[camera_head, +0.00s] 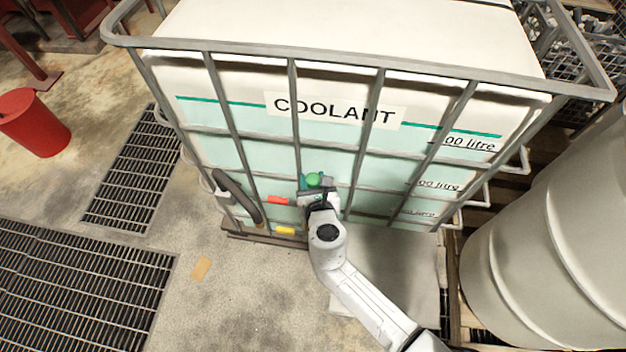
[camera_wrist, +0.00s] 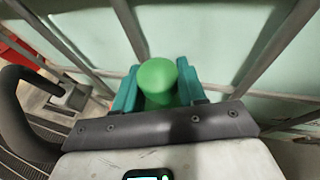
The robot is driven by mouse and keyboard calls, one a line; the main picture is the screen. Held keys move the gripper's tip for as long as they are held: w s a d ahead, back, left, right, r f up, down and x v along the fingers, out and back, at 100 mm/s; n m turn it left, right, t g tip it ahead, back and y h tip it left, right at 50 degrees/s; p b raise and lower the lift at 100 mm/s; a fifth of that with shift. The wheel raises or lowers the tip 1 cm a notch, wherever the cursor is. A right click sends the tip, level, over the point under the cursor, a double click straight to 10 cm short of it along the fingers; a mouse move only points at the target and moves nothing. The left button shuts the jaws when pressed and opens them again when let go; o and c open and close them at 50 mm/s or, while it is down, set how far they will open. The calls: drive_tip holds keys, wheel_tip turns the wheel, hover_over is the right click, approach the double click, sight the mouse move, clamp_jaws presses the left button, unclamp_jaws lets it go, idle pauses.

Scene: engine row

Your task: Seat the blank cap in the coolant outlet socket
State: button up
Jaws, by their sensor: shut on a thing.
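A green round cap (camera_head: 314,180), probably the blank cap, shows in front of the tank's lower middle. In the wrist view the green cap (camera_wrist: 158,78) sits between the teal fingers of my gripper (camera_wrist: 157,88). My gripper (camera_head: 315,184) is shut on it and holds it close to the tank's cage bars. The coolant tank (camera_head: 225,82) is white and pale green, with a COOLANT label (camera_head: 333,109). I cannot make out the outlet socket; the cap and gripper may hide part of the tank face behind them.
A dark curved hose (camera_head: 238,196) hangs left of my gripper. A red piece (camera_head: 278,200) and a yellow piece (camera_head: 285,230) are low on the tank front. Floor grates (camera_head: 70,280) and a red bucket (camera_head: 35,122) lie left, a pale drum (camera_head: 550,240) right.

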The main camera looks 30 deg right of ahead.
drive_tip(key=shift+f+b, duration=3.65)
drive_tip(key=shift+f, duration=0.45)
drive_tip(key=o, duration=1.2)
drive_tip(key=shift+c, duration=0.2)
drive_tip(key=p+v, duration=0.1)
drive_tip(key=v, duration=0.9)
drive_tip(key=shift+s+r, duration=0.2)
drive_tip(key=shift+s, duration=0.15)
drive_tip(key=shift+a, duration=0.1)
